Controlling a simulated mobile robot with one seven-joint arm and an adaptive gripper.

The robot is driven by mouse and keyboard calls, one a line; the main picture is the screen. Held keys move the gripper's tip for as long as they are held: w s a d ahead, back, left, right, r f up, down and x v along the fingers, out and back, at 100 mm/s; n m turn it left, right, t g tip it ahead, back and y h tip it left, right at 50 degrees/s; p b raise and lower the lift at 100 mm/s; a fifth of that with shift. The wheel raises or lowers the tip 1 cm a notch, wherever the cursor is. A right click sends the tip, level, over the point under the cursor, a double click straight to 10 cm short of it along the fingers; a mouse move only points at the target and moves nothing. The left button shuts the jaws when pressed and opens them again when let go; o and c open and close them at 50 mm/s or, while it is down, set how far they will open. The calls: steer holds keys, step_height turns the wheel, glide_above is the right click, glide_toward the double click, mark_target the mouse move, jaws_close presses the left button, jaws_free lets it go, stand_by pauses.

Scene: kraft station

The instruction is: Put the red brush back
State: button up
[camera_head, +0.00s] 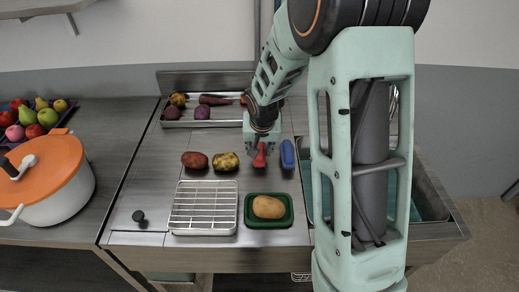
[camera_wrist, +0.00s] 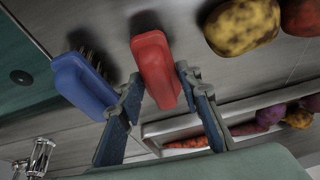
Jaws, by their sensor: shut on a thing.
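The red brush (camera_head: 260,160) is upright under my gripper (camera_head: 261,146), near the blue brush (camera_head: 288,154) on its right. In the wrist view the red brush (camera_wrist: 155,68) sits between the two fingers of my gripper (camera_wrist: 158,82), which is shut on it. The blue brush (camera_wrist: 82,84) lies to the left there, its bristles showing, close beside the left finger. Whether the red brush touches the counter is hard to tell.
Two potatoes (camera_head: 225,161) lie left of the red brush. A wire rack (camera_head: 204,207) and a green tray (camera_head: 248,223) with a potato are in front. A vegetable tray (camera_head: 222,117) stands behind. The sink (camera_head: 432,200) is right; an orange-lidded pot (camera_head: 60,180) is far left.

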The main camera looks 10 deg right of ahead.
steer(key=o, duration=1.2)
steer(key=shift+r, duration=0.5)
steer(key=v, duration=1.1)
steer(key=shift+s, duration=0.2)
